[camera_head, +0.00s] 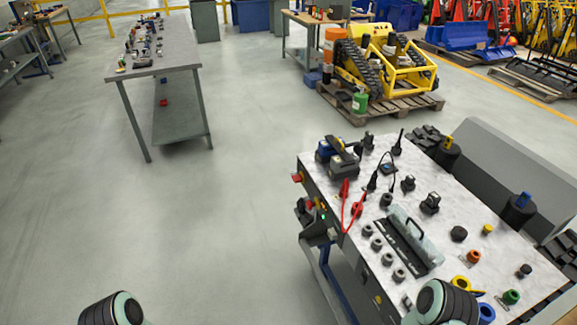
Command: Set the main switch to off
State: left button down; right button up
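A tracked carrier with a pale marbled top (340,163) stands close at the right, its black tracks partly visible. A small red part (297,177) sticks out from its left side near the far corner. Lower on that side is a panel with small yellow and red parts and a green light (323,216). Which of these is the main switch, and its setting, I cannot tell at this size. Two rounded black and pale green parts of my arms show at the bottom edge, one left and one right. Neither gripper's fingers are in view.
A yellow tracked machine (385,62) sits on a pallet behind. A grey workbench (160,62) stands at the back left. The floor left of the carrier is clear.

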aim_at(297, 178)
jog(key=i+j, duration=0.35)
jog(key=i, duration=0.25)
jog(key=i+j+z, duration=0.1)
jog(key=i+j, duration=0.3)
jog(key=i, duration=0.2)
